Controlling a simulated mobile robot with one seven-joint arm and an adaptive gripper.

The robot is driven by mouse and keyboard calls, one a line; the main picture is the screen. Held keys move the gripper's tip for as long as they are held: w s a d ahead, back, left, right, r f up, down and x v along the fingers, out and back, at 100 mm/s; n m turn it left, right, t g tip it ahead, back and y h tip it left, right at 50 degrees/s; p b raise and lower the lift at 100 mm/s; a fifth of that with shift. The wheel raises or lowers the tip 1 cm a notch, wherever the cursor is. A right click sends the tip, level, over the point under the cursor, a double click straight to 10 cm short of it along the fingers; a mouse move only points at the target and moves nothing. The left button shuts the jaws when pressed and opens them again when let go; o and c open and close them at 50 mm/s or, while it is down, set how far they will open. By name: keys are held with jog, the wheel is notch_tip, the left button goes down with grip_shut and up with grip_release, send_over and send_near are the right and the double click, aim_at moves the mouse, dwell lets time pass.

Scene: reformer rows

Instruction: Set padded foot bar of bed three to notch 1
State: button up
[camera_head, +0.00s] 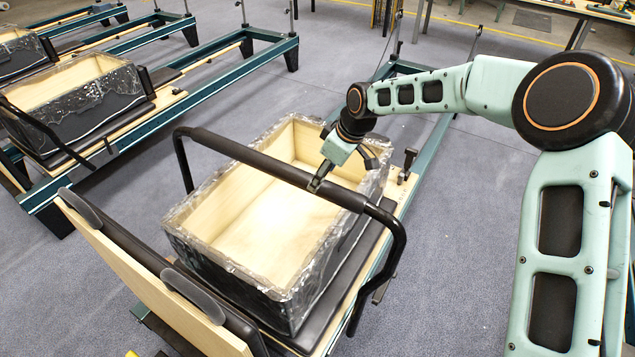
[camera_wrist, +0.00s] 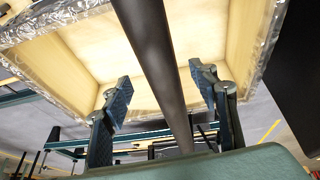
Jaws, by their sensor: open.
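The black padded foot bar (camera_head: 250,157) of the nearest bed stands raised, crossing above an open wooden box. My gripper (camera_head: 316,183) is at the bar's right half, pointing down at it. In the wrist view the bar (camera_wrist: 150,40) runs between the two fingers of my gripper (camera_wrist: 160,88), which are open with a gap visible on each side of the bar. The bar's right leg (camera_head: 391,262) bends down beside the bed. Its lower end and the notches cannot be made out, so I cannot tell which notch it rests in.
The wooden box (camera_head: 183,212), wrapped in clear and black film, sits on the bed under the bar. A wooden board (camera_head: 150,283) with grey shoulder pads stands at the near end. Other teal-framed beds (camera_head: 120,122) stand to the left. Grey carpet (camera_head: 455,250) is clear on the right.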

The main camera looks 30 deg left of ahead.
jog(key=x, duration=0.5)
grip_shut()
dwell(0.4)
